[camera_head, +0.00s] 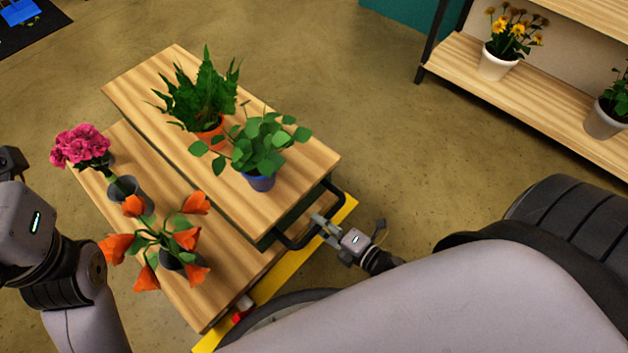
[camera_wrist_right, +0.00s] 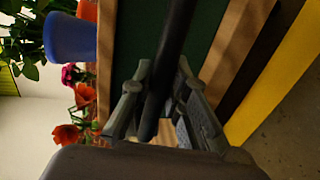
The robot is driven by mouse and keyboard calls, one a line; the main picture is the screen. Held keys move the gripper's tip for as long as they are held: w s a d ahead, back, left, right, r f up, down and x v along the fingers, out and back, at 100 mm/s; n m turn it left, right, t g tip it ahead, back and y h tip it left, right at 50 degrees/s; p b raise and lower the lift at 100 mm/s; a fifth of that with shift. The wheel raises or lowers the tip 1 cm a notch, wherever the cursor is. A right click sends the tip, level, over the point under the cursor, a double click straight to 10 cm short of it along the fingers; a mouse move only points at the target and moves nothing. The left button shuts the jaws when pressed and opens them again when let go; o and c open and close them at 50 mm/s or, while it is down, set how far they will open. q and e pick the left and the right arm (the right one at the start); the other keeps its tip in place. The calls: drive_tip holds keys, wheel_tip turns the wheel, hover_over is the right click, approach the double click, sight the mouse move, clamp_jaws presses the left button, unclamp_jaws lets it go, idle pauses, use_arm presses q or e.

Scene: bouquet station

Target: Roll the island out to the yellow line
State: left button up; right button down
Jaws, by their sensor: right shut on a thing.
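The island (camera_head: 140,88) is a wooden-topped unit with a dark green side and a black bar handle (camera_head: 296,243) at its near right end. My right gripper (camera_head: 322,226) is at this handle. In the right wrist view the fingers (camera_wrist_right: 150,95) are closed around the dark bar (camera_wrist_right: 172,60). The yellow line (camera_head: 272,285) runs on the floor along the near end of the wooden tops; it also shows in the right wrist view (camera_wrist_right: 282,85). The handle end is close to the line. My left arm is at the left edge, its gripper fingers out of view.
A fern in an orange pot (camera_head: 205,98) and a leafy plant in a blue pot (camera_head: 260,183) stand on the island. A lower wooden top (camera_head: 205,300) beside it bears pink flowers (camera_head: 80,147) and orange flowers (camera_head: 180,240). A plant shelf (camera_head: 480,75) stands at upper right; floor between is clear.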

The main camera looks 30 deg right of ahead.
drive_tip(key=shift+s+d, duration=0.2)
drive_tip(key=shift+s, duration=0.35)
drive_tip(key=c, duration=1.5)
unclamp_jaws()
drive_tip(key=shift+c, duration=0.2)
drive_tip(key=v, duration=1.2)
drive_tip(key=shift+f, duration=0.1)
